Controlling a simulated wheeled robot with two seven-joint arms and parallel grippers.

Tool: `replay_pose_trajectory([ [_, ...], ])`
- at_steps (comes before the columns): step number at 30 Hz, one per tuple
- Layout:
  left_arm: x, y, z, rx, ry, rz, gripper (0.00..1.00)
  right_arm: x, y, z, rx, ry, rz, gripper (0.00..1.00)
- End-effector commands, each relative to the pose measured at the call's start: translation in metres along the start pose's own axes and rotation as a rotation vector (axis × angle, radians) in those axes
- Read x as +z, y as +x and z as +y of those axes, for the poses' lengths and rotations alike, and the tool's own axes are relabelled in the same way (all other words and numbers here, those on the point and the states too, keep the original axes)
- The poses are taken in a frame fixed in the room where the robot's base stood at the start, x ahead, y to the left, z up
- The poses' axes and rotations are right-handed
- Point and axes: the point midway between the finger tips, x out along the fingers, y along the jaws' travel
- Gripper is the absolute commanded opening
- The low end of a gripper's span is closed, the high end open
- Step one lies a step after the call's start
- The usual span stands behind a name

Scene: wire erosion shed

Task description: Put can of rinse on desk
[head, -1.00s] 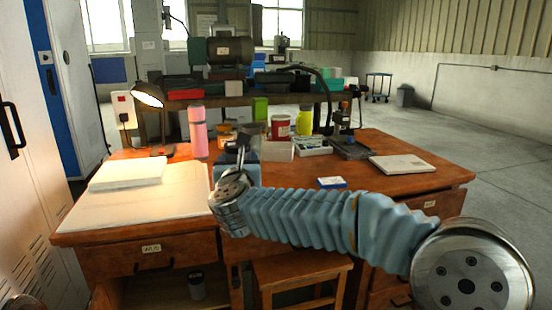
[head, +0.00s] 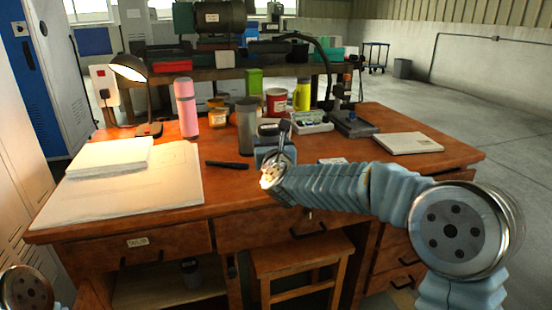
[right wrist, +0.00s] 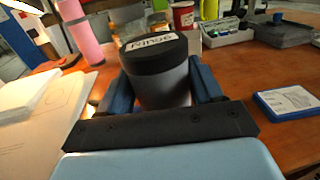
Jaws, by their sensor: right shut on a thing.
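My right gripper (head: 275,150) is over the middle of the wooden desk (head: 300,185). It is shut on a can (right wrist: 160,65) with a grey body and a black lid bearing a white label. The label's lettering is not clearly readable. My left gripper is not in view.
A red tin (head: 277,102), yellow bottle (head: 302,95) and white tray (head: 310,122) are behind. A black bar-shaped item (head: 227,165) and large paper sheets (head: 120,190) lie left.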

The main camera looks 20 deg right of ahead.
Motion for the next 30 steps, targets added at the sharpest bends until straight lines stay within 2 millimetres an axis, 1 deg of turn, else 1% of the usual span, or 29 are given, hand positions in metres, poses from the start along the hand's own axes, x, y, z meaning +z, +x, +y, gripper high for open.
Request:
replay_pose_trajectory([
  [1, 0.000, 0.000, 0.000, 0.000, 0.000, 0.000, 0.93, -0.006, 0.003, -0.004, -0.001, -0.001, 0.001, 0.26],
  [5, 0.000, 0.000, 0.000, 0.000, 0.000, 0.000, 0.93, -0.014, 0.006, -0.011, -0.002, 0.001, -0.002, 0.26],
  [8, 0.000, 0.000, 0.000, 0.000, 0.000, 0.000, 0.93, -0.024, 0.011, -0.018, -0.002, 0.000, 0.000, 0.26],
  [10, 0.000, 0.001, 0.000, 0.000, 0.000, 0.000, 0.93, -0.038, 0.011, -0.017, 0.001, -0.001, 0.003, 0.26],
  [13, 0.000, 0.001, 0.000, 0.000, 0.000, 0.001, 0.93, -0.050, 0.010, -0.017, 0.001, 0.000, 0.000, 0.26],
  [15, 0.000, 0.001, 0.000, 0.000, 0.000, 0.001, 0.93, -0.053, 0.010, -0.017, 0.000, 0.001, -0.002, 0.26],
  [24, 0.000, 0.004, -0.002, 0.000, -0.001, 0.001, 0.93, -0.055, 0.010, -0.017, 0.000, 0.002, -0.003, 0.26],
  [25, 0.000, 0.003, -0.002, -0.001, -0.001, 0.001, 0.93, -0.055, 0.010, -0.017, 0.000, 0.002, -0.001, 0.69],
  [30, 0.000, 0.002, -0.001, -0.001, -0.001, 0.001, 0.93, -0.054, 0.010, -0.017, 0.000, 0.001, -0.001, 0.93],
])
